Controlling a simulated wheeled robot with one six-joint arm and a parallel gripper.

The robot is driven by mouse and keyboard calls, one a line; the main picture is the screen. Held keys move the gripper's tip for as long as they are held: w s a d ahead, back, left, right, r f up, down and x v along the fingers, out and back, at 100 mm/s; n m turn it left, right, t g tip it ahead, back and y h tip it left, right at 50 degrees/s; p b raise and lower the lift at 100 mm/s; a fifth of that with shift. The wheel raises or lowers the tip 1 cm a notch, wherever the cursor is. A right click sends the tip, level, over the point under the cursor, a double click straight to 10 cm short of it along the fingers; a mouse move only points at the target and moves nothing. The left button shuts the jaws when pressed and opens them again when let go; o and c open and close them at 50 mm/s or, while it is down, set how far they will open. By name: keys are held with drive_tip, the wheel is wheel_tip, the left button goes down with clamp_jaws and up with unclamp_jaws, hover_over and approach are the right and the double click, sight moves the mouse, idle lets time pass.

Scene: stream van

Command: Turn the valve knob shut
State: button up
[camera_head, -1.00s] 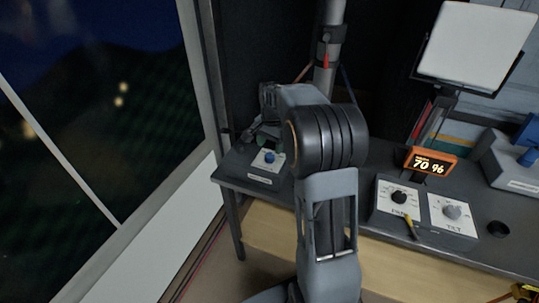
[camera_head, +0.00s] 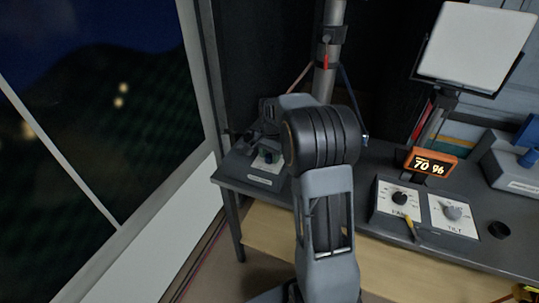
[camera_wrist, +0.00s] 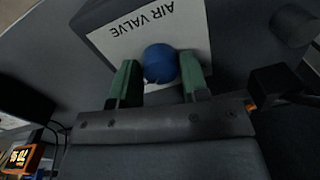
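The valve knob (camera_wrist: 160,63) is a round blue knob on a white plate (camera_wrist: 112,46) marked "AIR VALVE", seen upside down in the wrist view. In the head view the knob (camera_head: 268,156) shows small and dark blue on its box at the left end of the desk, partly shaded by my arm. My gripper (camera_wrist: 158,80) has two green fingers, spread apart, one on each side of the knob's near part. Whether the fingers touch the knob cannot be told. In the head view my fingers are mostly hidden behind my arm.
A control box with pan and tilt knobs (camera_head: 425,210) stands to the right on the desk. Behind it is an orange display (camera_head: 431,163) reading 70 %. A pole (camera_head: 327,60) rises behind my arm. A window (camera_head: 100,110) is at the left.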

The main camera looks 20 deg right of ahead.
drive_tip(key=c, duration=0.5)
drive_tip(key=shift+n, duration=0.3)
drive_tip(key=shift+n+p, duration=0.4)
drive_tip(key=shift+n, duration=0.6)
drive_tip(key=n+p, duration=0.1)
drive_tip(key=n, duration=0.3)
drive_tip(key=shift+n, duration=0.3)
drive_tip(key=n, duration=0.5)
drive_tip(key=shift+w+p, duration=0.1)
drive_tip(key=shift+p, duration=0.2)
drive_tip(key=n, duration=0.5)
drive_tip(key=shift+n+g, duration=0.3)
drive_tip(key=shift+n, duration=0.1)
